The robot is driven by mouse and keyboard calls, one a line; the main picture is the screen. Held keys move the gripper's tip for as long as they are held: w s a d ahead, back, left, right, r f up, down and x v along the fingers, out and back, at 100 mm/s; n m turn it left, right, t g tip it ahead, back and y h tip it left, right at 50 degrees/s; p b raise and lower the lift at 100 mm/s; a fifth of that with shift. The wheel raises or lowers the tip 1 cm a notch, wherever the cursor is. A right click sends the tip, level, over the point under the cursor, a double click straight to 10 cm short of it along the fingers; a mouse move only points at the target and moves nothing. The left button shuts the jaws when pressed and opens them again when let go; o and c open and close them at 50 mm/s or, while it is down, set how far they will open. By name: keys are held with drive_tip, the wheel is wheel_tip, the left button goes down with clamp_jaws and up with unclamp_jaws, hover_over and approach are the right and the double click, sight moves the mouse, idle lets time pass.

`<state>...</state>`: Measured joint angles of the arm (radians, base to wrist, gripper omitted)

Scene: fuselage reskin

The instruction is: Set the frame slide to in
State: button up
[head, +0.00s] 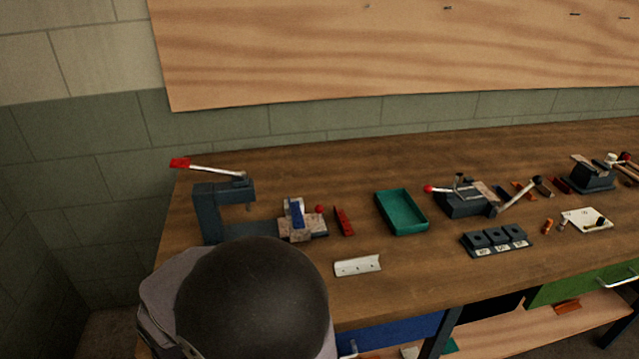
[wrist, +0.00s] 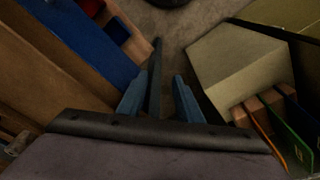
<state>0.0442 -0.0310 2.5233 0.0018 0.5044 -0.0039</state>
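A small fixture (head: 296,234) with a blue block (head: 297,214) and a red ball knob (head: 319,209) sits on the bench beside the dark C-shaped press (head: 208,212). It looks like the frame slide, but I cannot tell its position from here. The head view does not show the gripper; my dark rounded arm part covers the front left of the bench.
A red-tipped lever (head: 205,168) tops the press. A red piece (head: 343,221), a green tray (head: 402,212), a white bracket (head: 357,266) and a lever clamp (head: 465,200) stand to the right. Bare wood lies between them. In the wrist view, a blue panel (wrist: 85,42) and a pale box (wrist: 240,65) flank the gripper.

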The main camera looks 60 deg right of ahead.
drive_tip(key=w+d+r+m+t+p, duration=0.1)
drive_tip(key=w+r+p, duration=0.1)
drive_tip(key=r+p, duration=0.35)
drive_tip(key=w+d+r+p, duration=0.2)
drive_tip(key=r+p, duration=0.2)
drive_tip(key=r, duration=0.2)
wheel_tip(320, 180, up, 5)
drive_tip(key=m+h+p, duration=0.4)
drive_tip(key=m, duration=0.6)
hover_over(319, 209)
drive_tip(key=s+a, duration=0.2)
drive_tip(key=shift+p+x, duration=1.45)
drive_tip(key=shift+x, duration=2.2)
drive_tip(key=shift+w+a, duration=0.15)
drive_tip(key=shift+w, duration=0.05)
